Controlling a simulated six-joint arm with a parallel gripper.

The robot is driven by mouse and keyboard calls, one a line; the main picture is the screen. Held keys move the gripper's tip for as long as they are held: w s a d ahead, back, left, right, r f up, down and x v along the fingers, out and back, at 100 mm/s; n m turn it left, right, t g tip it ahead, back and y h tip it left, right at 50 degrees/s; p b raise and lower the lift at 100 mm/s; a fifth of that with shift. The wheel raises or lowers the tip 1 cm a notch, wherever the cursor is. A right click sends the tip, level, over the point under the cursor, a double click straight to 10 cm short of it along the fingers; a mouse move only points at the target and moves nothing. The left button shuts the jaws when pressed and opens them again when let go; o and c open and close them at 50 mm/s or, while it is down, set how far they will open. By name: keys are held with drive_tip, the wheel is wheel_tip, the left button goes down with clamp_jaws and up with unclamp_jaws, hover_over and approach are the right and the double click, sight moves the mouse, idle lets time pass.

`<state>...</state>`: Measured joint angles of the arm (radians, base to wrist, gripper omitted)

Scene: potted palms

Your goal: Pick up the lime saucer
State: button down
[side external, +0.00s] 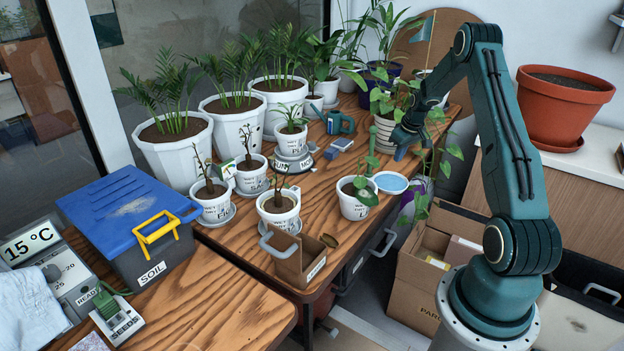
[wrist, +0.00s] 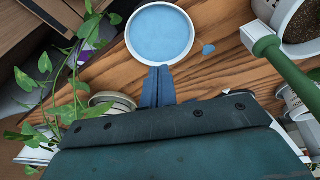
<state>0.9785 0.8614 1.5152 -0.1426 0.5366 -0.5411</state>
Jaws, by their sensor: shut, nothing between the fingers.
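I see no lime-green saucer in either view. A round pale blue saucer with a white rim (side external: 390,182) lies on the wooden table near its right edge. It also shows at the top of the wrist view (wrist: 160,33). My gripper (side external: 399,156) is above the table, just behind the saucer in the side view. In the wrist view its blue fingers (wrist: 158,72) are together and empty, their tips at the saucer's near rim. I cannot tell whether they touch it. Other saucers sit under pots, partly hidden.
A white pot (side external: 354,204) stands close to the left of the saucer, with a green-handled tool (wrist: 268,45) beside it. A trailing leafy plant (side external: 431,160) hangs at the table's right edge. Several potted plants fill the back. A cardboard box (side external: 412,282) stands below.

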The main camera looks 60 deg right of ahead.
sight(392, 191)
drive_tip(key=a+m, duration=0.1)
drive_tip(key=m, duration=0.1)
drive_tip(key=s+a+m+h, duration=0.1)
drive_tip(key=a+m, duration=0.1)
drive_tip(key=m, duration=0.1)
drive_tip(key=shift+w+f, duration=0.1)
drive_tip(key=shift+f, duration=0.05)
drive_tip(key=x, duration=0.9)
drive_tip(key=shift+w+d+f, duration=0.1)
drive_tip(key=shift+d+f, duration=0.15)
drive_tip(key=shift+a+f, duration=0.1)
drive_tip(key=shift+s+a, duration=1.3)
drive_tip(key=shift+s, duration=0.1)
drive_tip(key=shift+a, duration=0.1)
drive_tip(key=shift+s+a, duration=1.1)
drive_tip(key=shift+s, duration=0.1)
drive_tip(key=shift+w+d, duration=0.15)
